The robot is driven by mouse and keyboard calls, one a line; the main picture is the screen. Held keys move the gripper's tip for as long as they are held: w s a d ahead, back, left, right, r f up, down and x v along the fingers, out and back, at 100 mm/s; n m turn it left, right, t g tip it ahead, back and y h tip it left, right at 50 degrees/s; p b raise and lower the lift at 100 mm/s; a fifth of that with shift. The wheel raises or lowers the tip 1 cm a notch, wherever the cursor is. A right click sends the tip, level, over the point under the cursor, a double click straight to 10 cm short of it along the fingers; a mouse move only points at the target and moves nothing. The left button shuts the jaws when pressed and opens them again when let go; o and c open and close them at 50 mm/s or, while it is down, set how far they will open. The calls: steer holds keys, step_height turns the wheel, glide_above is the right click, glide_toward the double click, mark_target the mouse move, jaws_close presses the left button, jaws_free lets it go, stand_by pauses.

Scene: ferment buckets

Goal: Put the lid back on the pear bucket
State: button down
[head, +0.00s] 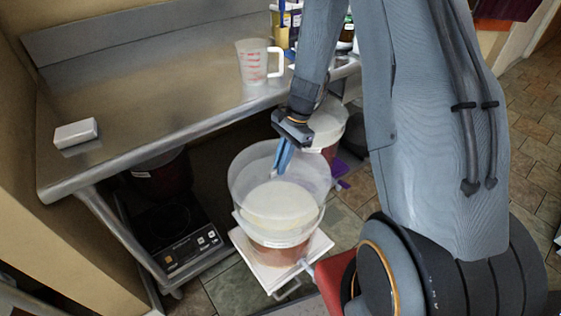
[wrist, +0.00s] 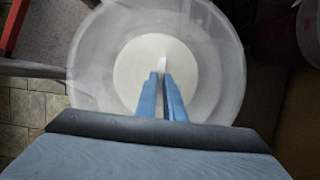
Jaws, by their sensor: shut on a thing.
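A translucent bucket (head: 232,182) stands open at the top, with a paper label on its front and reddish contents low down. A pale round disc (head: 283,203) shows inside, below the rim; it also shows in the wrist view (wrist: 135,75). I cannot tell whether it is a lid or the contents. My gripper (head: 279,172) points down into the bucket's mouth, its blue fingers nearly together. In the wrist view, my gripper (wrist: 161,80) is shut on a small white piece (wrist: 161,66) over the disc. Whether that piece joins the disc is unclear.
The bucket stands on a white square platform (head: 312,252). A second bucket (head: 328,125) is close behind. A steel counter (head: 170,60) holds a measuring jug (head: 254,62) and a white block (head: 76,133). A black hotplate (head: 180,235) sits below.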

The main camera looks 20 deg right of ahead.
steer(key=shift+f+b, duration=1.8)
steer(key=shift+f, duration=0.9)
steer(key=shift+p, duration=0.45)
steer(key=shift+f+p, duration=0.15)
steer(key=shift+p, duration=0.15)
stand_by(0.7)
steer(key=c, duration=1.3)
jaws_free()
